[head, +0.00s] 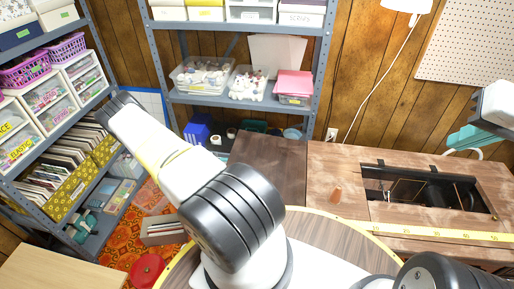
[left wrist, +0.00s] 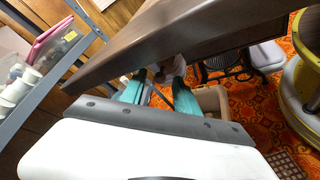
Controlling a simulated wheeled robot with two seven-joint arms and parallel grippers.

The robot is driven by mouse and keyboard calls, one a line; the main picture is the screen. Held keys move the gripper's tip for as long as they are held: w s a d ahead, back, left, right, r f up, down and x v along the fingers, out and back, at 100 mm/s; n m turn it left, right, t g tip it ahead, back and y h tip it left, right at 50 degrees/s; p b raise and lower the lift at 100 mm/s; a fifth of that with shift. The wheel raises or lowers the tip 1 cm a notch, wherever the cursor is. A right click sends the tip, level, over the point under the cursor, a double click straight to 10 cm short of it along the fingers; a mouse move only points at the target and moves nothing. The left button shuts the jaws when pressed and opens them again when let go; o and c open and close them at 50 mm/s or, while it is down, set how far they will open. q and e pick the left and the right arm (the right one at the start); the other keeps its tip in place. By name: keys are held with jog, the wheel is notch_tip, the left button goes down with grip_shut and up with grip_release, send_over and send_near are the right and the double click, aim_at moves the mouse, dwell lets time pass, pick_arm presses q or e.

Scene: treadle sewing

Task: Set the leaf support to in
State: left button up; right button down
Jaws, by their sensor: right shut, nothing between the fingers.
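The sewing table (head: 335,170) has a dark brown leaf (head: 268,160) at its left end. In the left wrist view the leaf's edge and underside (left wrist: 200,40) cross the picture. I cannot make out the leaf support clearly under it. My left gripper (left wrist: 160,75) has its teal fingers apart below the leaf, with a small pale thing beyond them that I cannot identify. In the head view the left gripper is hidden. My right gripper (head: 463,140) is shut and empty above the back right of the table.
The tabletop has a dark opening (head: 425,190) and a yellow measuring tape (head: 440,231) along its front. A round wood-grain top with a yellow rim (head: 325,232) stands in front. Grey shelves (head: 240,100) stand behind and at left. A red round object (head: 147,269) lies on the orange carpet.

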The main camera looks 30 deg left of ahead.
pick_arm(q)
jog(key=shift+x, duration=0.85)
grip_shut()
jog(key=shift+r, duration=0.1)
dwell(0.7)
